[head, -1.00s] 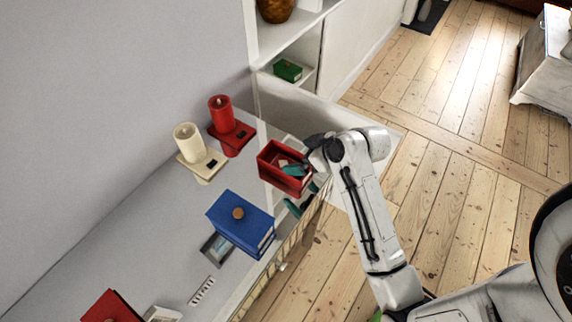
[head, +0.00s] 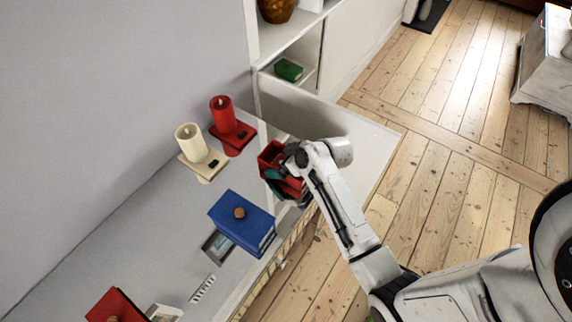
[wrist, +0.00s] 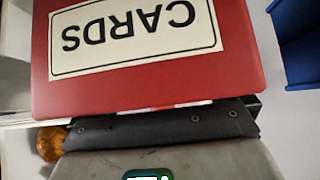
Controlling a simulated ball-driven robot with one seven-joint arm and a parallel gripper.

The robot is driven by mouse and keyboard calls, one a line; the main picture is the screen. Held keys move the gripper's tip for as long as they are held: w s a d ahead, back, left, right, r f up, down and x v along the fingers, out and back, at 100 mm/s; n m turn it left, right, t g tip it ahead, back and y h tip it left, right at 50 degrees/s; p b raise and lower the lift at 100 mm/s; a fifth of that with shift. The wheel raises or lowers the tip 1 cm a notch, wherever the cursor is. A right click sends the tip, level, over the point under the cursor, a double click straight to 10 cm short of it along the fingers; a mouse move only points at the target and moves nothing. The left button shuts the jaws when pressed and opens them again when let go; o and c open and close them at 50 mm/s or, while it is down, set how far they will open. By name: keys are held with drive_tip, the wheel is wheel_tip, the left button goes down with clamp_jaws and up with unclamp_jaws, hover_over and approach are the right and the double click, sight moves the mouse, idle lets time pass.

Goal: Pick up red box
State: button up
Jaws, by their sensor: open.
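The red box (head: 270,154) stands on the white cabinet top near its front edge, in the head view. In the wrist view its red face (wrist: 240,75), with an upside-down label reading CARDS, fills the upper middle. My gripper (head: 285,184) is open at the box, and its teal fingers show against the box's front and side. My wrist and forearm cover much of the box's right side. I cannot tell whether the fingers touch it.
A blue box (head: 238,222) with a brown knob stands nearby on the cabinet. Behind are a cream candle (head: 190,144) and a red candle (head: 222,115) on holders. Another red item (head: 112,306) lies at lower left. A green box (head: 288,70) sits on a shelf.

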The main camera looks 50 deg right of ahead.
drive_tip(key=c, duration=0.7)
drive_tip(key=shift+r, duration=0.1)
